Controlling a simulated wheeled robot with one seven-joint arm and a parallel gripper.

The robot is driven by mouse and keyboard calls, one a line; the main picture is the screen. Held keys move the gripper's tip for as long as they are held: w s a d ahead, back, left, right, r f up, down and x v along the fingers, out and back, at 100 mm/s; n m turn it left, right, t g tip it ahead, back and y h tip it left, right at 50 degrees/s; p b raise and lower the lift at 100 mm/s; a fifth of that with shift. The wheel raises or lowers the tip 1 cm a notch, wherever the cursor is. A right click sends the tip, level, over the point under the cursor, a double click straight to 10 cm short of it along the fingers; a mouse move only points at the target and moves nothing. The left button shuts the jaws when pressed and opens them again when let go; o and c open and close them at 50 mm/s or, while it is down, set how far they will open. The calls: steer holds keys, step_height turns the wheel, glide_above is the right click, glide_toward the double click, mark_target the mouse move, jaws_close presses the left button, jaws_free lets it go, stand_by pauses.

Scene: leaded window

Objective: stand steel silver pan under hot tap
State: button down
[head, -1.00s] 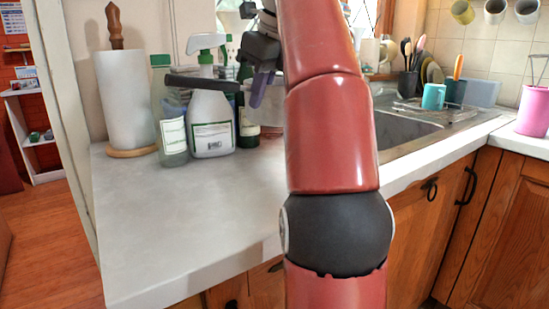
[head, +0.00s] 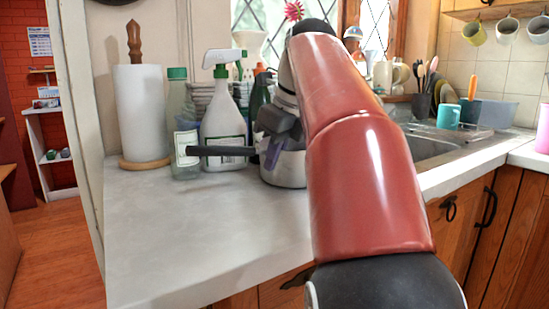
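The steel silver pan (head: 284,171) is at the back of the counter, its dark handle (head: 222,151) pointing left. My gripper (head: 271,150) has purple fingers and is shut on the handle close to the pan. The pan looks level; I cannot tell whether its base touches the counter or is just above it. My red arm hides its right side. The sink (head: 428,150) is to the right, partly behind my arm. I cannot make out the hot tap.
A spray bottle (head: 222,115), a clear bottle (head: 182,130) and a paper towel roll (head: 139,112) stand behind and left of the pan. The counter (head: 190,230) in front is clear. A turquoise mug (head: 448,116) and drying dishes stand beyond the sink.

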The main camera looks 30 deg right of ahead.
steer(key=shift+f, duration=0.15)
steer(key=c, duration=1.6)
jaws_free()
steer(key=shift+c, duration=0.2)
steer(key=shift+b, duration=0.3)
